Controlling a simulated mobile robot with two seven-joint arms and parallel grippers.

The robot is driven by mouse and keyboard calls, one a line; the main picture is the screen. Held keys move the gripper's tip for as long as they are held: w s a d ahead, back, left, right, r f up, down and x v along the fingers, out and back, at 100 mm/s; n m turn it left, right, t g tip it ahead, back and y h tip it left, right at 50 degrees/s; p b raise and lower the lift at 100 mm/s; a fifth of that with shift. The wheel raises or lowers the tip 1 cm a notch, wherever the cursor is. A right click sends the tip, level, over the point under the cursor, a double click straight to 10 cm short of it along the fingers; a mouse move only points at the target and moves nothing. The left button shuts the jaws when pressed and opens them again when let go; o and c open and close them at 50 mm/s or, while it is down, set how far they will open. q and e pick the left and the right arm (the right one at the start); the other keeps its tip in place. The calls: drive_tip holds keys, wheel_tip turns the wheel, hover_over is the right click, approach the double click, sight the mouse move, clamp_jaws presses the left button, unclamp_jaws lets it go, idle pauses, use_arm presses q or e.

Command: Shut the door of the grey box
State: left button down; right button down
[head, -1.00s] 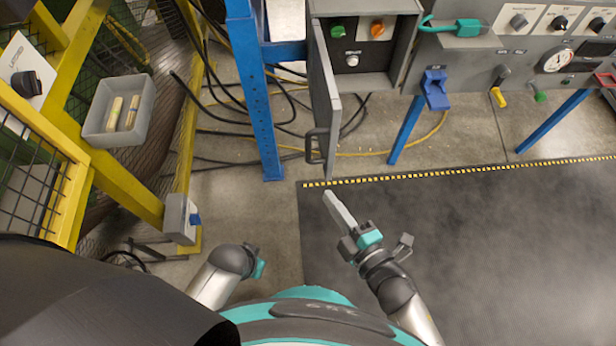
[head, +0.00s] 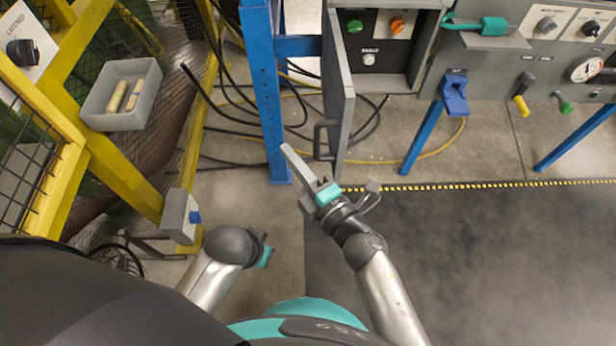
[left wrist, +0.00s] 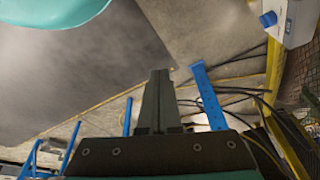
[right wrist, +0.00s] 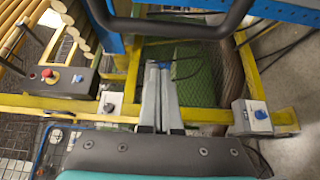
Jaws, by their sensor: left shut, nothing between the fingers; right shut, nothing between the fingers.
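The grey box (head: 419,62) is at the top of the head view, with a green button, an orange switch and a white button inside. Its door (head: 344,95) stands open, swung out towards me and seen nearly edge-on. The door's dark handle (head: 324,140) is on its left face; a dark bar (right wrist: 180,27), likely this handle, crosses the top of the right wrist view. My right gripper (head: 286,148) is shut and empty, its fingertips just left of the handle; contact cannot be told. My left gripper (head: 266,250) is shut and empty, low and away from the door.
A blue post (head: 265,100) stands left of the door, with loose black cables on the floor behind. A grey bin (head: 95,105) hangs on the yellow frame (head: 110,170) at left. A control panel (head: 520,75) extends right of the box. The dark mat (head: 460,260) is clear.

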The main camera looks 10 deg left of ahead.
sight(314, 156)
drive_tip(key=shift+w+d, duration=0.3)
drive_tip(key=shift+d, duration=0.35)
drive_tip(key=shift+w+d, duration=0.3)
drive_tip(key=shift+d, duration=0.3)
drive_tip(key=shift+w+d, duration=0.3)
drive_tip(key=shift+d, duration=0.35)
